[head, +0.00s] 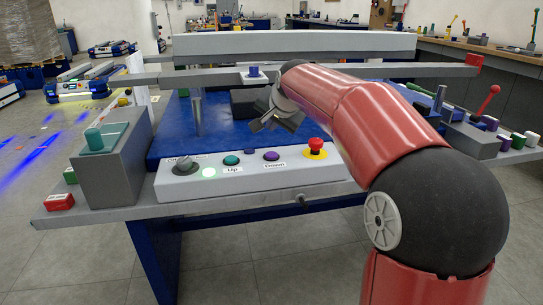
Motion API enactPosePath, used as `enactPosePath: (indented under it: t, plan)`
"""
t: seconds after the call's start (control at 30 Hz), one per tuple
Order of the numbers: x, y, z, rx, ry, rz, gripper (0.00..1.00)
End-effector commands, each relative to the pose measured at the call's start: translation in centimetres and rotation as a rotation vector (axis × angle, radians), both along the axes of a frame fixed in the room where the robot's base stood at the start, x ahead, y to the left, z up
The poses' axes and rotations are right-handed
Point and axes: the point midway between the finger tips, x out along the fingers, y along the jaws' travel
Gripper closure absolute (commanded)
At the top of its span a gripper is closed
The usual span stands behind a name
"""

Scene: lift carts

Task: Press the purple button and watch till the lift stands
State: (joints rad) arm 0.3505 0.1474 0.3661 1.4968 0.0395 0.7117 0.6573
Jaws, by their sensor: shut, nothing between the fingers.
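The purple button (271,156) sits on the sloped light-grey control panel (240,187), with the label "Down" beside it. My gripper (257,126) is shut and empty, above and behind the panel, a little left of the purple button and apart from it. A blue lift platform (165,143) lies behind the panel, partly hidden by my red arm. A long grey beam (300,43) runs across above the platform. I cannot tell from this one frame whether the lift moves.
A grey box with a teal handle (105,165) stands at left. A red-knobbed lever (488,100) rises at right.

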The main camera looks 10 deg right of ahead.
Motion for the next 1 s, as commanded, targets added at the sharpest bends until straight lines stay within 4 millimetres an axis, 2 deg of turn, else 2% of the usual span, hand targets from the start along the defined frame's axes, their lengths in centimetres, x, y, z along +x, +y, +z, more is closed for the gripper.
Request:
enactPosePath:
  t: [0.03, 0.1, 0.33, 0.53, 1.0]
  plan:
    - [0.0, 0.0, -1.6, 0.0, 0.0, 0.0, 1.0]
    - [0.0, 0.0, -2.6, 0.0, 0.0, 0.0, 1.0]
    - [0.0, 0.0, -4.8, -0.001, -0.001, 0.001, 1.0]
    - [0.0, 0.0, -5.4, 0.0, -0.001, 0.0, 1.0]
    - [0.0, 0.0, -5.3, 0.0, -0.001, 0.0, 1.0]
